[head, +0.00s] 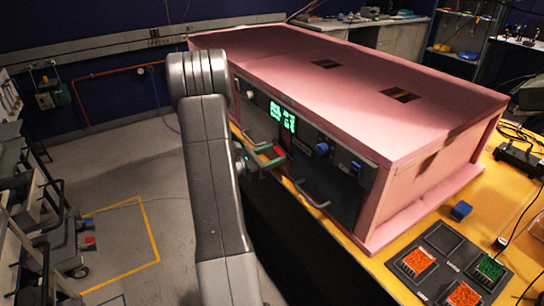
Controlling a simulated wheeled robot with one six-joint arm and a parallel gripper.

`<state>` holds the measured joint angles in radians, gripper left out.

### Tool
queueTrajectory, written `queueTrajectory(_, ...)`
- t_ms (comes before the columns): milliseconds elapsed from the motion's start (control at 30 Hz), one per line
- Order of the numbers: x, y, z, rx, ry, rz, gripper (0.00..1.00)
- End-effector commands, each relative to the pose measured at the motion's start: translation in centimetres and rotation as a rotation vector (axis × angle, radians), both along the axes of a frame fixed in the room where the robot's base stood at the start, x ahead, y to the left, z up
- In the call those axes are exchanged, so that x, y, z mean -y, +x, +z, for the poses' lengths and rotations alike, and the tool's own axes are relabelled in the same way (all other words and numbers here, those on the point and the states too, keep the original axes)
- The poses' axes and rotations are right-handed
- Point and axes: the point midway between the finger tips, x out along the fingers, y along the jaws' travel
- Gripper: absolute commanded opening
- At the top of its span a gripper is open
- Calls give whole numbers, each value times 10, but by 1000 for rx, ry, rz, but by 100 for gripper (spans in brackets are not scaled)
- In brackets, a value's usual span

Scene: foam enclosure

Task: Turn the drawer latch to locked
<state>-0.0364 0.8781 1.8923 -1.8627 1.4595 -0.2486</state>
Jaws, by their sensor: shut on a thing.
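The pink foam enclosure (430,165) stands on the yellow table, with a dark front panel (340,190) facing left. My gripper (264,165) is small and partly hidden behind my grey arm, close against the left part of this panel. It is shut on what appears to be the drawer latch, beside a small red and green marking (279,150). The latch is mostly covered by the gripper, so its angle cannot be told. A grey drawer handle (312,196) sticks out lower on the panel, to the right of the gripper.
A green display (283,115), a blue knob (322,149) and a blue part (356,168) sit on the panel near my gripper. A blue block (461,210) and a dark tray (402,268) with orange and green pieces are on the table (378,270). The floor at left is partly open.

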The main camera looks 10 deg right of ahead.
Motion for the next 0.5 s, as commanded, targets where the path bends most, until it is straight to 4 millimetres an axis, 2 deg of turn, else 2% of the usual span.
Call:
queueTrajectory(200,0,0,0,-82,-30,0,28)
queueTrajectory(500,0,0,0,-116,-42,0,28)
